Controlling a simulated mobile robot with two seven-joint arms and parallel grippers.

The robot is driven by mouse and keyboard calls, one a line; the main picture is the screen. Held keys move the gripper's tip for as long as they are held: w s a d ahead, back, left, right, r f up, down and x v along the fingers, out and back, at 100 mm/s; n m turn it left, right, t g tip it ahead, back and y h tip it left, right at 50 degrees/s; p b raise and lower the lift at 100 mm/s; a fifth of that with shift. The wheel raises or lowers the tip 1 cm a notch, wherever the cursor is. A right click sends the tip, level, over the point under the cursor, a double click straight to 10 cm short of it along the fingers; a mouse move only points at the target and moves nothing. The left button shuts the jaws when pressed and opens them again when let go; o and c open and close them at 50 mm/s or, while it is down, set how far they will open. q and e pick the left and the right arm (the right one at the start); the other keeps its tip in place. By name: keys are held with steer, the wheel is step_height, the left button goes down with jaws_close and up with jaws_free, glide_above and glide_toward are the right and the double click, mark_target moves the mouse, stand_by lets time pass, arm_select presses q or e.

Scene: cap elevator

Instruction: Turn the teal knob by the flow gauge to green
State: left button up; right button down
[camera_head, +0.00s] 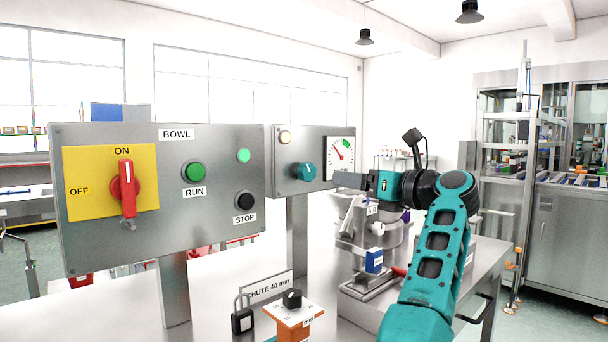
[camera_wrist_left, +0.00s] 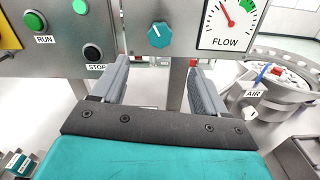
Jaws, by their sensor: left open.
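The teal knob (camera_head: 306,172) sits on a small grey panel, left of the flow gauge (camera_head: 340,158). In the left wrist view the knob (camera_wrist_left: 160,34) is just beyond the fingertips, its white mark pointing to the upper left. The gauge (camera_wrist_left: 228,25) reads FLOW; its red needle points up and left, outside the green band at the upper right. My left gripper (camera_head: 345,180) is in front of the panel, right of the knob in the head view. In the wrist view its fingers (camera_wrist_left: 157,64) are open, apart and empty, not touching the knob. My right gripper is not in view.
A larger panel (camera_head: 235,215) on the left carries a red rotary switch (camera_head: 127,188), a green RUN button (camera_head: 195,173) and a black STOP button (camera_head: 245,202). A metal bowl feeder (camera_head: 372,225) stands behind my gripper.

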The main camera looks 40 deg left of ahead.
mark_target(310, 173)
arm_select(q)
steer(key=a, duration=0.8)
steer(key=w+a, duration=0.1)
steer(key=a, duration=0.3)
steer(key=shift+a+p, duration=0.4)
steer(key=c, duration=1.1)
